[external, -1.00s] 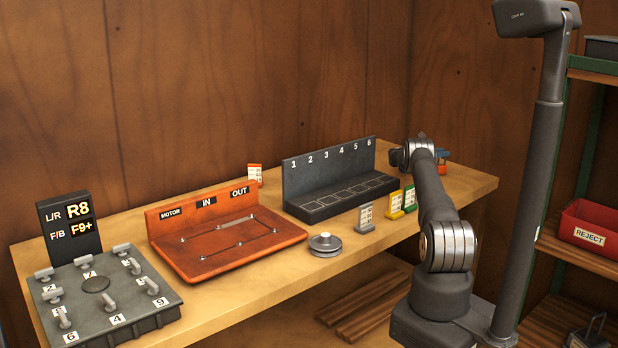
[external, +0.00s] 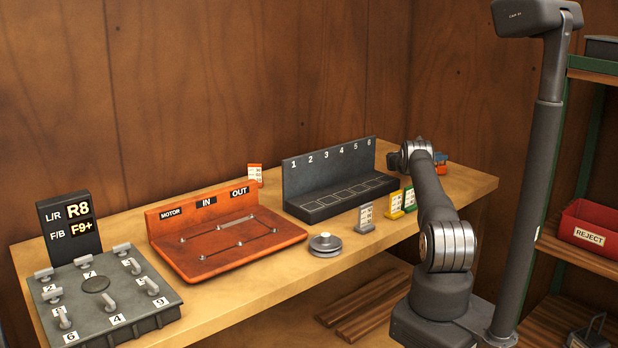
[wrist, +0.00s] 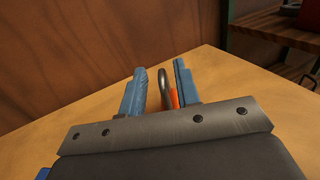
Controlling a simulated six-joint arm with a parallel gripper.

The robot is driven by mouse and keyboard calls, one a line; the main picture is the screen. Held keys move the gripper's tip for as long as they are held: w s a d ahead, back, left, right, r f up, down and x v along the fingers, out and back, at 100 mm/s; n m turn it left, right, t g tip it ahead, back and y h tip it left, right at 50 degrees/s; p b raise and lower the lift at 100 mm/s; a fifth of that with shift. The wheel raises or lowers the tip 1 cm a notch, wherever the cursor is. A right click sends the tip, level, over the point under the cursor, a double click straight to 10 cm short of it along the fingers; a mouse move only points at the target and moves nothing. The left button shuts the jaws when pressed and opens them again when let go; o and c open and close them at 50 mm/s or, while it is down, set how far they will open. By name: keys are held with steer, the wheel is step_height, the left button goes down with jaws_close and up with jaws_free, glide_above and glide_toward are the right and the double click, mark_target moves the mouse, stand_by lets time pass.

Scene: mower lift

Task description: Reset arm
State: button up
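My gripper (wrist: 160,66) shows in the wrist view as two blue fingers set apart. A dark curved metal piece (wrist: 165,78) and a small orange piece (wrist: 174,98) show in the gap, nearer the right finger. A space shows between them and the left finger, and I cannot tell whether they touch the right one. In the external view my gripper (external: 440,158) is at the right end of the bench, mostly hidden behind my arm, with some blue and orange showing.
The wooden bench (external: 270,285) holds a lever box (external: 105,322), an orange motor panel (external: 200,262), a pulley (external: 325,243), a numbered slot rack (external: 300,180) and small tag stands (external: 365,216). A red REJECT bin (external: 598,232) sits on the right shelf. Bare bench lies ahead in the wrist view.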

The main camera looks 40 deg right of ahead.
steer(key=r, duration=0.4)
steer(key=shift+s+d+r, duration=0.15)
steer(key=shift+d+r, duration=0.1)
steer(key=shift+d, duration=0.1)
steer(key=s+d+r, duration=0.1)
steer(key=s+r, duration=0.6)
steer(key=s, duration=0.5)
step_height(320, 180, up, 12)
steer(key=w+a+n+t+h, duration=0.1)
steer(key=w+a+n+t, duration=0.5)
steer(key=w+a, duration=1.7)
steer(key=a+t, duration=0.2)
steer(key=a, duration=0.1)
steer(key=shift+w+a+f, duration=0.15)
steer(key=shift+w, duration=0.15)
steer(key=s+d+m+g, duration=0.1)
steer(key=s+d+g, duration=0.1)
steer(key=s+d, duration=0.4)
steer(key=s+d+m+g, duration=0.2)
steer(key=s+d, duration=0.4)
steer(key=d, duration=0.5)
steer(key=shift+g, duration=0.5)
steer(key=shift+a+f, duration=0.1)
